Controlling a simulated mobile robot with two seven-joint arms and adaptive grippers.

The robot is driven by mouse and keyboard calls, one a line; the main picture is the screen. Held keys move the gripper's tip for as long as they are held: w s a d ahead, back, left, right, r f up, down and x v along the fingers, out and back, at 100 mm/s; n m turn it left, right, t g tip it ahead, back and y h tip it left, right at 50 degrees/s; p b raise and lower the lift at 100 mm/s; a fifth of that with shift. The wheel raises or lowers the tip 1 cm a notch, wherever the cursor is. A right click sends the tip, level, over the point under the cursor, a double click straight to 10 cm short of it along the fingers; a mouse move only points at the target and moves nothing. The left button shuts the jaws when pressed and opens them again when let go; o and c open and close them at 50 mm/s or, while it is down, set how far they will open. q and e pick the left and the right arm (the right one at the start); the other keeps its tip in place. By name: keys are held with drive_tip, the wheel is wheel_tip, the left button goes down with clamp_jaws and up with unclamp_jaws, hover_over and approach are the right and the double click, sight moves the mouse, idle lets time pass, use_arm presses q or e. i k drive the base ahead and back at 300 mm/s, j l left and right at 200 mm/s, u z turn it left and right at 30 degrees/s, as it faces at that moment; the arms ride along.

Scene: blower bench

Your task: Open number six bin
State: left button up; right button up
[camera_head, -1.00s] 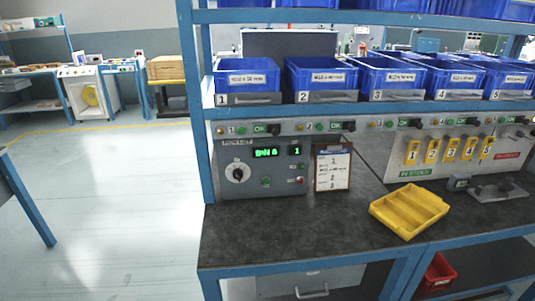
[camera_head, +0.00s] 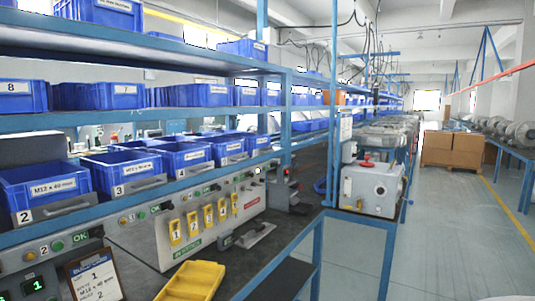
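A row of blue bins stands on the shelf above the bench, with number plates and handles below them. Bin 2 (camera_head: 62,188) is nearest and bin 3 (camera_head: 122,166) is beside it. Neither of my grippers is in view.
A yellow tray (camera_head: 192,281) and a clipboard (camera_head: 94,277) are on the dark bench. Numbered yellow tags (camera_head: 207,218) hang on the grey panel. A grey machine (camera_head: 370,188) stands past the bench end.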

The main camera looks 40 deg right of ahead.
sight(256, 145)
drive_tip(key=i+l, duration=0.15)
drive_tip(key=l, duration=0.3)
drive_tip(key=i+l, duration=0.1)
drive_tip(key=l, duration=0.4)
drive_tip(key=i+l, duration=0.15)
drive_tip(key=l, duration=0.3)
drive_tip(key=i+l+z, duration=0.1)
drive_tip(key=l, duration=0.4)
drive_tip(key=i+l, duration=0.15)
drive_tip(key=l, duration=0.3)
drive_tip(key=i+l, duration=0.15)
drive_tip(key=l, duration=0.3)
drive_tip(key=i+l, duration=0.15)
drive_tip(key=l, duration=0.35)
drive_tip(key=i+l, duration=0.15)
drive_tip(key=l, duration=0.3)
drive_tip(key=z, duration=0.05)
